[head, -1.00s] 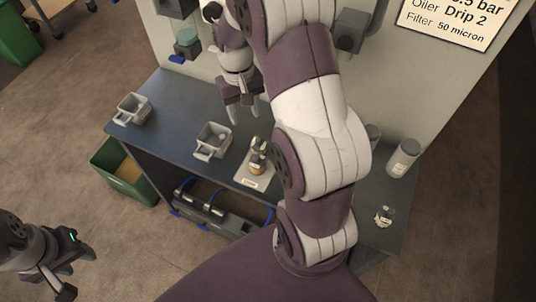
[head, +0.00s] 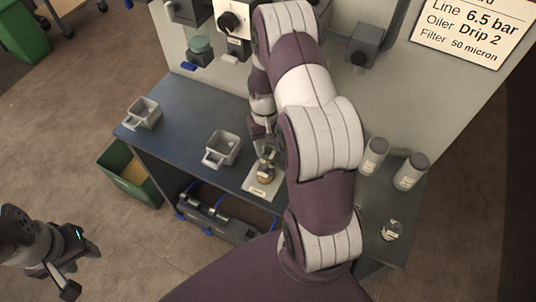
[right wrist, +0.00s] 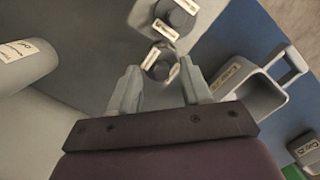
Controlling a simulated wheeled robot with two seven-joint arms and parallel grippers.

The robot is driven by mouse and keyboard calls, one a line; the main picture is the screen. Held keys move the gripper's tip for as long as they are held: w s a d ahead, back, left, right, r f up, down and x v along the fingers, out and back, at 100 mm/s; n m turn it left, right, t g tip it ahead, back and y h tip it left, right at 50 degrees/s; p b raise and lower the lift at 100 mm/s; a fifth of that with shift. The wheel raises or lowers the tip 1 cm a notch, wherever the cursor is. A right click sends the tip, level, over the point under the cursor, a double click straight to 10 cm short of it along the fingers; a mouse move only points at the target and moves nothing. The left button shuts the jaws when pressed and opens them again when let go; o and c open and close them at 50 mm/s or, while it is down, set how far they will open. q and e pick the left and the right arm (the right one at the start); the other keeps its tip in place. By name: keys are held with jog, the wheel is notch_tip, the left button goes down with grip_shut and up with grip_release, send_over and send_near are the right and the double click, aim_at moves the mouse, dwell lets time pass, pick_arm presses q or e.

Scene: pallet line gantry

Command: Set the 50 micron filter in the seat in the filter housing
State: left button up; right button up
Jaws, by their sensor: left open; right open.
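A small fitting (head: 266,168) with a grey top and brassy lower part stands on a pale labelled plate (head: 259,190) on the bench. I cannot tell whether it is the filter or part of the housing; its label is unreadable. My right gripper (head: 262,138) is just above and behind it, partly hidden by my arm. In the right wrist view the right gripper (right wrist: 160,85) is open and empty, with a dark round labelled part (right wrist: 160,64) beyond the fingertips and another (right wrist: 174,14) farther off. My left gripper (head: 80,268) is open and empty at lower left, away from the bench.
Two grey bins (head: 143,112) (head: 222,149) stand on the dark bench (head: 190,125). Grey-lidded jars (head: 374,156) (head: 411,170) and a small clear item (head: 391,230) are at right. Wall units (head: 200,50) hang behind. The sign (head: 474,32) reads "Filter 50 micron". A green bin (head: 130,172) is left.

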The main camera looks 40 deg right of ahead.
jog(key=shift+w, duration=0.15)
grip_shut()
jog(key=shift+r, duration=0.15)
